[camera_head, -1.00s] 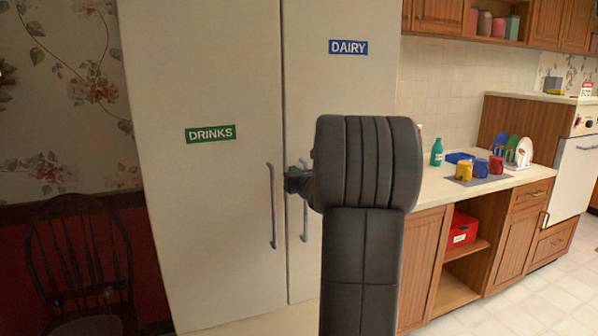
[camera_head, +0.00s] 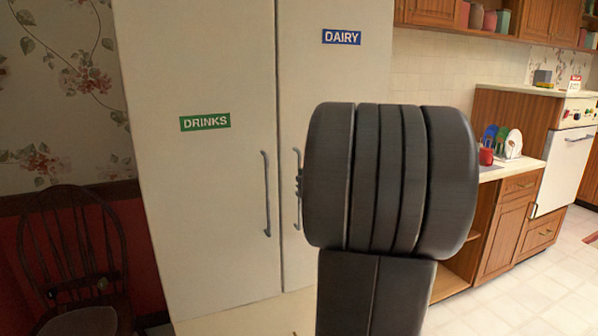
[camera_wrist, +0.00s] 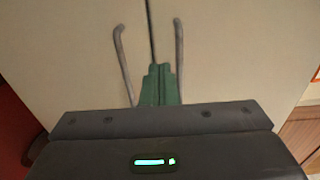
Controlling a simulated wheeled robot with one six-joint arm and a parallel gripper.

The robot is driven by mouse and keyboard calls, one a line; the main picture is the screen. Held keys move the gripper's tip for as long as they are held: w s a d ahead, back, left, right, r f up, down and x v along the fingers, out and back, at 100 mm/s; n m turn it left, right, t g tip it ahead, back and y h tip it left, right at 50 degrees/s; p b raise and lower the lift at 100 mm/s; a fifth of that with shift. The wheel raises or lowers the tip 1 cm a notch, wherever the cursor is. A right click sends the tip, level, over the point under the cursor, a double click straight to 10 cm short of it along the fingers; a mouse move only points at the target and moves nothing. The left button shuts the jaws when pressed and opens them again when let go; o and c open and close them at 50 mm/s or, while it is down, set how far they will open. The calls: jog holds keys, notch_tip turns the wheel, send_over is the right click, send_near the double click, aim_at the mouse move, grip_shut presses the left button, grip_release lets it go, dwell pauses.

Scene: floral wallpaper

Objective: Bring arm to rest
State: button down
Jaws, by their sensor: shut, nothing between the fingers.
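My arm stands up in the middle of the head view, its large dark joint in front of the right fridge door (camera_head: 305,75). My gripper (camera_wrist: 159,70) shows in the wrist view as two green fingers pressed together, with nothing between them. It points at the fridge, between the two door handles in that picture. In the head view the gripper is almost wholly hidden behind my arm.
The left fridge door (camera_head: 195,200), labelled DRINKS, and the right one, labelled DAIRY, are both shut. A dark wooden chair (camera_head: 70,240) stands at the left. Counter and cupboards (camera_head: 510,225) are at the right, with a stove (camera_head: 570,160) beyond. Tiled floor is clear at the lower right.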

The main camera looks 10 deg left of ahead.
jog(key=shift+s+d, duration=0.3)
jog(key=shift+s, duration=0.15)
jog(key=shift+w, duration=0.1)
